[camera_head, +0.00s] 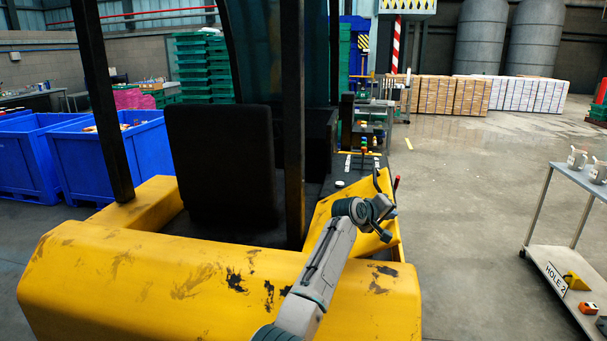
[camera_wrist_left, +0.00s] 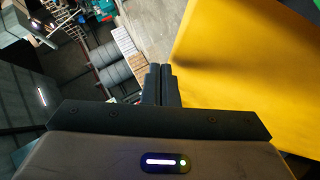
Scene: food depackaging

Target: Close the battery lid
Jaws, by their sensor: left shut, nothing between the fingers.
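A yellow forklift body (camera_head: 120,270) with dark scuffs fills the lower part of the head view. A tilted yellow panel, which looks like the battery lid (camera_head: 325,210), stands at the right side of the cab, partly hidden behind my left arm. My left gripper (camera_head: 385,235) is at this panel, shut and empty. In the left wrist view its two fingers (camera_wrist_left: 159,72) are together beside a large yellow surface (camera_wrist_left: 245,75). I cannot tell whether they touch it. My right gripper is not in view.
The black seat (camera_head: 220,165) and a dark cab post (camera_head: 292,120) stand left of my left arm. Blue bins (camera_head: 80,160) are at the left. A metal cart (camera_head: 565,260) with a "HOLE 2" sign stands at the right. The floor between forklift and cart is clear.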

